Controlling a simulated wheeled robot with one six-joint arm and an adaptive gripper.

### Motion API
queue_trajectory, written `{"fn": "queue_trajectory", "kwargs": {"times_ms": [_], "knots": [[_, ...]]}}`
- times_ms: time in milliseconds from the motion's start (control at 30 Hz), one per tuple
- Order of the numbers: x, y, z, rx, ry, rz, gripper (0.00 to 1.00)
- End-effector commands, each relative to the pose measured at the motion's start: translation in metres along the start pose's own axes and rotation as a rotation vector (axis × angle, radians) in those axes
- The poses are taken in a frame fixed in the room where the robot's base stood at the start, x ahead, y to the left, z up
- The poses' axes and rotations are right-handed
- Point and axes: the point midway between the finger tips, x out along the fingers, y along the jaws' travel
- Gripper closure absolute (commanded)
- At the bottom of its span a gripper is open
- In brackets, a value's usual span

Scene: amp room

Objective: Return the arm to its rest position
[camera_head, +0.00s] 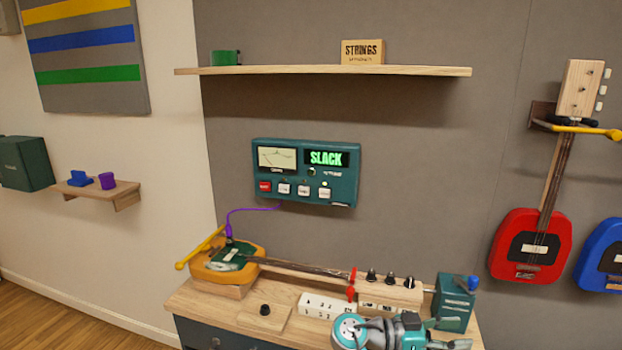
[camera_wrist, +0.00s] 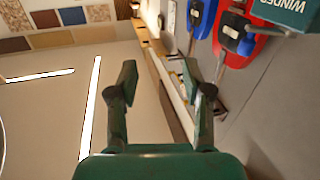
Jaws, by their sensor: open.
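My gripper (camera_wrist: 168,80) shows in the wrist view with its two dark green fingers spread apart and nothing held between them. In the head view, my gripper (camera_head: 462,332) is at the bottom, right of centre, in front of the workbench (camera_head: 190,300). My arm is folded low there, with a round white and teal joint beside the gripper. The lower part of the arm is cut off by the frame edge. The wrist view is tilted and looks along the room, past wall-hung guitars.
An orange guitar (camera_head: 215,272) lies on the bench, with a white block (camera_head: 325,306), a wooden box with knobs (camera_head: 388,292) and a teal winder (camera_head: 455,300) nearby. A red guitar (camera_head: 530,245) and a blue guitar (camera_head: 603,256) hang right. A tuner panel (camera_head: 305,172) reads SLACK.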

Motion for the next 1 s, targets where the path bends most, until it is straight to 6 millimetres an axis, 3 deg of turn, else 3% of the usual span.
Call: {"fn": "queue_trajectory", "kwargs": {"times_ms": [267, 467, 767, 1000], "knots": [[0.009, 0.004, 0.039, -0.097, -0.018, -0.096, 0.50], [0.018, 0.012, 0.083, -0.197, -0.040, -0.207, 0.50], [0.023, 0.050, 0.187, -0.421, -0.098, -0.503, 0.50], [0.011, 0.102, 0.260, -0.555, -0.148, -0.764, 0.50]]}}
